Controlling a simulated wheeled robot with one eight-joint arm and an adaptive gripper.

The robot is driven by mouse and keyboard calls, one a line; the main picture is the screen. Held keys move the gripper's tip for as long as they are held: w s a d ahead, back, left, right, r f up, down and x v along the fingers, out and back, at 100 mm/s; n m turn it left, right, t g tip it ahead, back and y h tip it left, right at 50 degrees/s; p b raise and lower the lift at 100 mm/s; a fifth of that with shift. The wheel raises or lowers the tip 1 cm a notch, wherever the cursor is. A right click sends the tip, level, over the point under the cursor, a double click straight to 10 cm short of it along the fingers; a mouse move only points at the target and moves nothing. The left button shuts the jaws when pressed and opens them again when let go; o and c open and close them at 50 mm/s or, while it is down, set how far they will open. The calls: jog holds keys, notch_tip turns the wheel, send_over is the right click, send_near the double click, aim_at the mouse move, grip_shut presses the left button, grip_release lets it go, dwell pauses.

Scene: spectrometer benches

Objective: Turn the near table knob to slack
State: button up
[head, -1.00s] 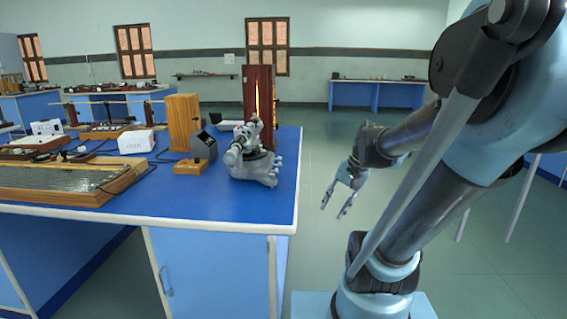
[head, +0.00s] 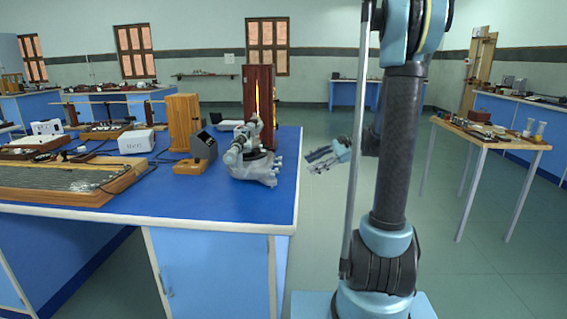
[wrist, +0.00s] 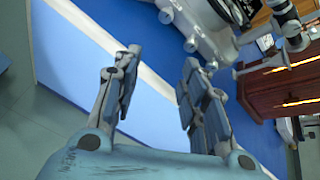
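The grey spectrometer (head: 255,168) stands near the right edge of the blue bench. Several small knobs (head: 278,166) stick out from its right side; three show in the wrist view (wrist: 190,44) at the top. I cannot tell which of them is the near table knob, or whether it is tight or slack. My gripper (head: 309,162) is just right of the bench edge, apart from the spectrometer, with its fingers pointing left. In the wrist view my gripper (wrist: 162,62) is open, with nothing between its fingers.
A brown lamp housing (head: 259,95) with a glowing slit stands behind the spectrometer. A small black device (head: 204,147) is to its left. Floor is free right of the bench; a small table (head: 490,138) stands farther right.

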aim_at(283, 167)
jog(key=w+d+f+m+y, duration=0.2)
jog(key=w+y, duration=0.1)
jog(key=w, duration=0.2)
jog(key=w+d+f+m+y, duration=0.2)
jog(key=w+d+y, duration=0.1)
jog(key=w, duration=0.3)
jog(key=a, duration=1.7)
jog(key=shift+w+a+r, duration=0.2)
jog(key=shift+a+r, duration=0.05)
jog(key=shift+a, duration=0.05)
grip_shut()
